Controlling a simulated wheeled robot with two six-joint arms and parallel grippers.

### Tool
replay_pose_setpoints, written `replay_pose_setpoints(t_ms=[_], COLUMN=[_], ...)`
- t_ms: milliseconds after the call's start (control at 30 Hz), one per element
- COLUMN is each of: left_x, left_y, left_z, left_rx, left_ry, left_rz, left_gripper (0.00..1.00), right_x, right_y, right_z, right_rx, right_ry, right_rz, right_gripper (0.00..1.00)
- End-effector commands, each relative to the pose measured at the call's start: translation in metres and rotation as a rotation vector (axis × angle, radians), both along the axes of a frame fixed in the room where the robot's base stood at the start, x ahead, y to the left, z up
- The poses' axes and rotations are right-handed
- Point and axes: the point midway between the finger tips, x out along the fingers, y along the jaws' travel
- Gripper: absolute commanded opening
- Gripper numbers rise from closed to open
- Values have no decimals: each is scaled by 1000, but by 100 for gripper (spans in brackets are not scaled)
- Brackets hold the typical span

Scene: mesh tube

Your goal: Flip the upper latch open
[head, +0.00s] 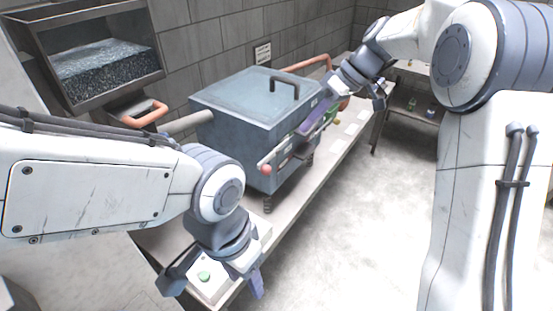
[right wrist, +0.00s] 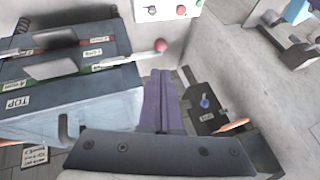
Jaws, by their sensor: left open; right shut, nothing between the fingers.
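A blue-grey metal box (head: 250,110) with a handled lid stands on the bench. A latch lever (head: 285,157) with a red ball knob (head: 266,169) sticks out along its front face. The lever (right wrist: 135,59) and its red knob (right wrist: 160,45) also show in the right wrist view, beside coloured label strips and a "TOP" label (right wrist: 15,103). I cannot tell if this is the upper latch. My right gripper (head: 305,132) is shut and empty by the box's front right, its purple fingers (right wrist: 158,100) apart from the knob. My left gripper (head: 215,282) is open and empty over the near bench end.
A button panel (head: 204,278) with a green button lies under my left gripper. A dark device with a blue knob (right wrist: 205,101) sits right of the fingers in the wrist view. The floor (head: 360,200) in front is clear.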

Motion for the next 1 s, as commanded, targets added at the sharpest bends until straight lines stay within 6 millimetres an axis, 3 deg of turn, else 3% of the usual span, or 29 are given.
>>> replay_pose_setpoints(t_ms=[167, 700, 1000], left_x=[0, 0, 0], left_y=[0, 0, 0], left_z=[4, 35, 40], left_rx=[0, 0, 0], left_ry=[0, 0, 0], left_rz=[0, 2, 2], left_gripper=[50, 50, 50], right_x=[0, 1, 3], right_y=[10, 68, 79], right_z=[-12, -97, -115], right_rx=[0, -2, -2], right_ry=[5, 6, 0], right_rz=[2, 1, 0], right_gripper=[0, 0, 0])
